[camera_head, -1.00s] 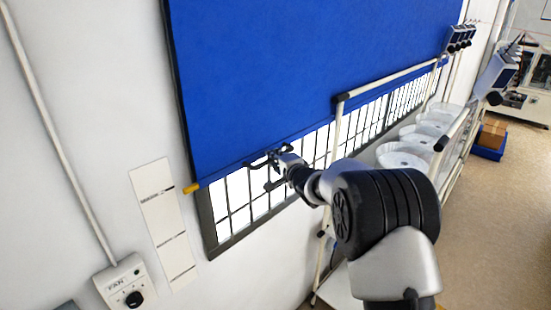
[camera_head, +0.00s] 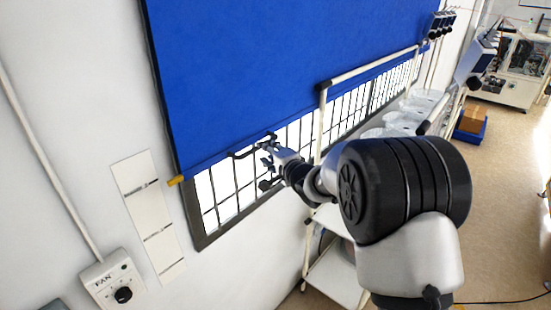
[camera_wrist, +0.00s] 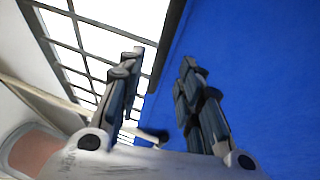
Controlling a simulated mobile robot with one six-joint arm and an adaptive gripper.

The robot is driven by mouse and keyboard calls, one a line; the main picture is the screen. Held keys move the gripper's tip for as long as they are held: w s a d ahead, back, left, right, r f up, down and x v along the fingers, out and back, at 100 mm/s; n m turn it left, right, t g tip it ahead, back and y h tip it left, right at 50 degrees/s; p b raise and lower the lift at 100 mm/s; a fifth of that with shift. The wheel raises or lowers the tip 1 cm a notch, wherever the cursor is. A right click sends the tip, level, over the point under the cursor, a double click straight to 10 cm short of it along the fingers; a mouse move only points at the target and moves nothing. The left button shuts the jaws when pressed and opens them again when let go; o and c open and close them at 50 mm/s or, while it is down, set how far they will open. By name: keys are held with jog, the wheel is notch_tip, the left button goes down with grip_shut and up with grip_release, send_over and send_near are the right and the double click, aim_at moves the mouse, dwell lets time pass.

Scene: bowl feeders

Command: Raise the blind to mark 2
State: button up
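A blue blind (camera_head: 290,70) covers the upper part of a barred window (camera_head: 235,195). A dark handle (camera_head: 240,155) sits at its bottom edge. A yellow pointer (camera_head: 176,181) sticks out from the left end of that edge. Beside it, a white mark strip (camera_head: 148,212) carries dark lines; the pointer is near the upper line, and the mark numbers are too small to read. My gripper (camera_head: 267,158) is just below and right of the handle. In the wrist view my gripper (camera_wrist: 158,85) has its fingers apart with nothing between them, the blind (camera_wrist: 250,70) close behind.
A white-framed rack (camera_head: 322,130) with pale bowls (camera_head: 408,115) stands right of my gripper, close to the window. A FAN dial box (camera_head: 112,282) is on the wall at lower left. Open floor (camera_head: 510,200) lies at the right.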

jog(key=v, duration=0.5)
jog(key=shift+s+d, duration=0.1)
jog(key=shift+s, duration=0.15)
jog(key=shift+d+f, duration=0.1)
jog(key=s+d+f+n+g+h+b, duration=0.1)
jog(key=s+d+f+n+h+b, duration=0.1)
jog(key=s+d+f+h+b, duration=0.4)
jog(key=s+d+f+n+g+h+b, duration=0.1)
jog(key=s+d+f+n+g+b, duration=0.1)
jog(key=s+d+b, duration=0.65)
jog(key=s+f+n+g+b, duration=0.2)
jog(key=s+f, duration=0.3)
jog(key=s, duration=0.5)
jog(key=s+d+f+n+g+b, duration=0.1)
jog(key=s+f+b, duration=0.4)
jog(key=s, duration=0.5)
jog(key=s+f+n+g+b, duration=0.3)
jog(key=s+f, duration=0.4)
jog(key=s, duration=0.3)
jog(key=shift+d+n+h+b, duration=0.3)
jog(key=shift+d+n+b, duration=0.1)
jog(key=shift+n, duration=0.2)
jog(key=shift+w+f, duration=0.1)
jog(key=shift+f, duration=0.05)
